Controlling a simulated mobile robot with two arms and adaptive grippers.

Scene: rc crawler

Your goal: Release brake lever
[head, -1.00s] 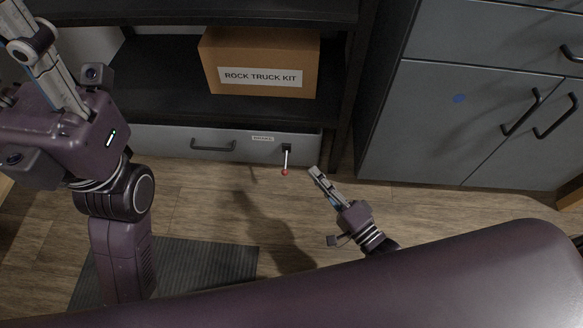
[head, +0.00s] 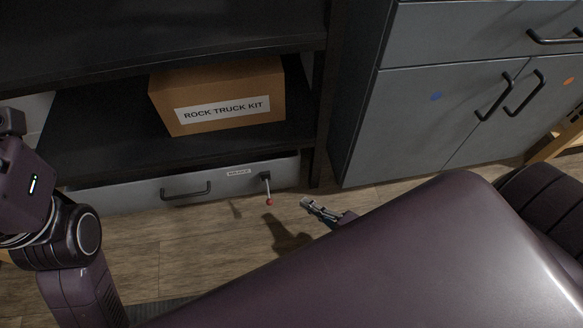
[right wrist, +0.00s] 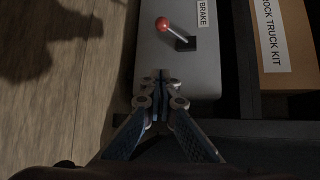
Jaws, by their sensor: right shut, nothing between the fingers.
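The brake lever (head: 268,190) is a thin metal rod with a red ball tip. It hangs down from a dark mount at the right end of the grey drawer front, beside a small label (head: 239,172). In the right wrist view the lever's red ball (right wrist: 162,24) is above my fingertips, and the label reads BRAKE (right wrist: 203,14). My right gripper (head: 305,202) is shut and empty, to the right of the lever and apart from it. It also shows in the right wrist view (right wrist: 155,76). My left arm is at the left edge; its fingers are out of the picture.
A cardboard box marked ROCK TRUCK KIT (head: 225,95) sits on the black shelf above the drawer (head: 130,193). A grey cabinet (head: 420,130) with black handles stands at the right. The wooden floor (head: 200,245) before the drawer is clear.

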